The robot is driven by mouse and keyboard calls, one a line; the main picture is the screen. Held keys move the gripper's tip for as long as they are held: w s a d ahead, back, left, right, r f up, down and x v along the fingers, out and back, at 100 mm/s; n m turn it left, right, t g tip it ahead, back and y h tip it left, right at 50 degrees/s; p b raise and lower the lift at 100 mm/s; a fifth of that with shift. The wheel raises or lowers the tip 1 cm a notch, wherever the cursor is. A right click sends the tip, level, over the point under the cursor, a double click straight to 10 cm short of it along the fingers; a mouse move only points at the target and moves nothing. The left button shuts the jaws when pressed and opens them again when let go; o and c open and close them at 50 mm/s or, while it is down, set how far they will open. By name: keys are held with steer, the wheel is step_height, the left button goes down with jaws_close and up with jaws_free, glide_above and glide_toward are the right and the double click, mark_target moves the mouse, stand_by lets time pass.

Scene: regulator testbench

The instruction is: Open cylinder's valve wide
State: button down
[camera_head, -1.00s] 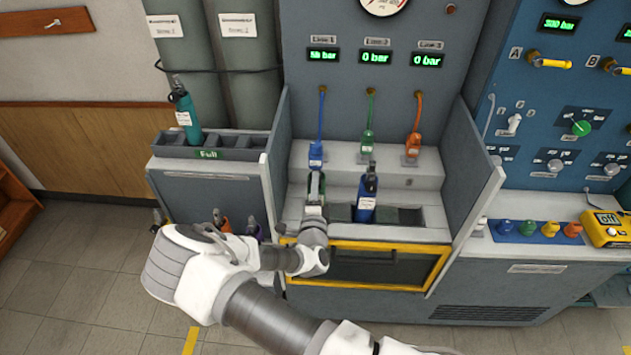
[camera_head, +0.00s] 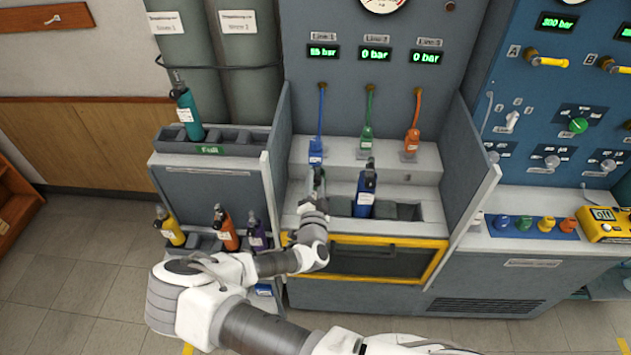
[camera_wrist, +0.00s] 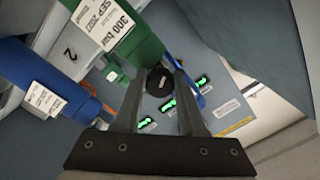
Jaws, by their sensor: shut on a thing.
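A green cylinder (camera_wrist: 138,45) with a "300 bar" label shows large in the wrist view. Its round black valve knob (camera_wrist: 159,83) is between the two fingers of my gripper (camera_wrist: 163,75). The gripper is shut on this knob. In the head view, my gripper (camera_head: 318,186) is over the left slot of the bench tray, and my wrist hides most of the cylinder there. A blue cylinder (camera_head: 365,196) stands upright just right of it; it also shows at the left of the wrist view (camera_wrist: 45,85).
Blue (camera_head: 316,152), green (camera_head: 366,140) and orange (camera_head: 412,141) hose connectors stand behind the tray. A side wall (camera_head: 272,160) is close on the left. A teal cylinder (camera_head: 186,112) stands in the "Full" rack; yellow, orange and purple ones stand below.

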stand_by(0.5)
steer(key=shift+c, duration=2.4)
jaws_free()
steer(key=s+b, duration=0.2)
steer(key=s, duration=1.5)
steer(key=shift+s, duration=0.2)
